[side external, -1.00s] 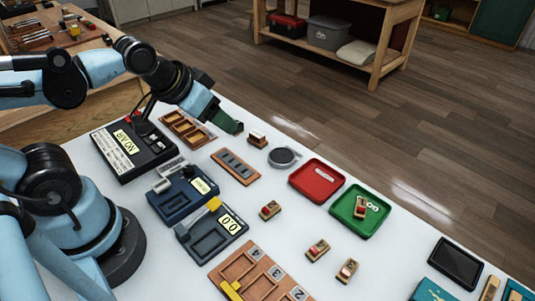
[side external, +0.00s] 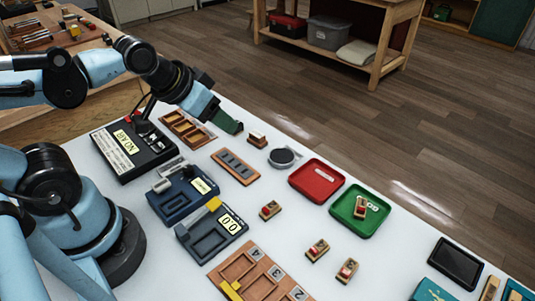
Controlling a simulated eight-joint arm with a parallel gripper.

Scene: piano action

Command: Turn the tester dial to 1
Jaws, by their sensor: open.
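Several boxes with displays stand near my base. A black box (side external: 124,155) at the left has a printed label, a display that seems to read "NO AIR", and a small dark knob with red by it at its top edge. A blue box (side external: 178,205) has a silver cylinder at its left. A dark grey box (side external: 203,245) has a yellow part and a display reading 0.0. I cannot tell which carries the tester dial, nor any dial setting. My gripper (side external: 232,125) is open and empty, above the table right of the black box; its fingers are partly hidden.
A wooden compartment tray (side external: 211,136) lies below my gripper. A slotted brown rack (side external: 236,167), a round dark pad (side external: 283,157), a red tray (side external: 302,187) and a green tray (side external: 345,218) lie to the right. Small wooden blocks stand on the white table between them.

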